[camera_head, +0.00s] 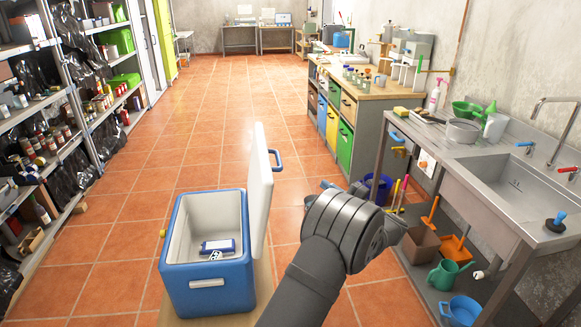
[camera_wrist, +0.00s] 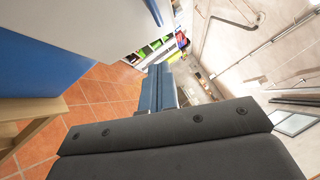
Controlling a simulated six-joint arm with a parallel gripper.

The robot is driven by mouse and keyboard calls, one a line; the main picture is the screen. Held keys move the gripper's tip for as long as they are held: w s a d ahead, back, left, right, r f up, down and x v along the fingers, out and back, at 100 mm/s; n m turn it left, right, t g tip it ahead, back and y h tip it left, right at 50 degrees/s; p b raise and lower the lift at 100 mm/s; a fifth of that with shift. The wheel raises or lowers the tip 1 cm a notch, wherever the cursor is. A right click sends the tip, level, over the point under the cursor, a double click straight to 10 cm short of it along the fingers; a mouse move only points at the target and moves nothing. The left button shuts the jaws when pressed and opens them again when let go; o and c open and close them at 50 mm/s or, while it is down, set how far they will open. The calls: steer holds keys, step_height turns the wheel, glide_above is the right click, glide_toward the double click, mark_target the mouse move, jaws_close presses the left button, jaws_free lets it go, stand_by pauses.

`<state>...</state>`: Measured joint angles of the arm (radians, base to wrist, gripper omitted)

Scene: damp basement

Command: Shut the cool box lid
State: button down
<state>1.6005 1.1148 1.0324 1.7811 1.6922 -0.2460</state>
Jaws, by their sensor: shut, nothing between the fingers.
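The cool box (camera_head: 205,281) is blue with a white inside and stands open on a wooden stand. Its lid (camera_head: 259,190) is up, nearly upright along the box's right side, with a blue handle (camera_head: 275,160) on its outer side. A blue-and-white pack (camera_head: 218,246) and a small black-and-white item lie inside the box. My gripper (camera_head: 326,185) is to the right of the lid, apart from it, and partly hidden behind my wrist. In the wrist view its fingers (camera_wrist: 160,88) are shut and empty. Blue and pale surfaces of the cool box (camera_wrist: 50,65) fill that view's upper left.
The wooden stand (camera_wrist: 35,125) shows at the wrist view's left. A steel sink bench (camera_head: 487,190) with buckets and tools below is at the right. Loaded shelves (camera_head: 55,110) line the left. The tiled floor (camera_head: 205,120) beyond the box is clear.

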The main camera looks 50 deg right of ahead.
steer(key=a+x, duration=0.2)
steer(key=x, duration=1.1)
steer(key=shift+a+r+n, duration=0.25)
steer(key=shift+r+n, duration=0.05)
steer(key=shift+r, duration=0.05)
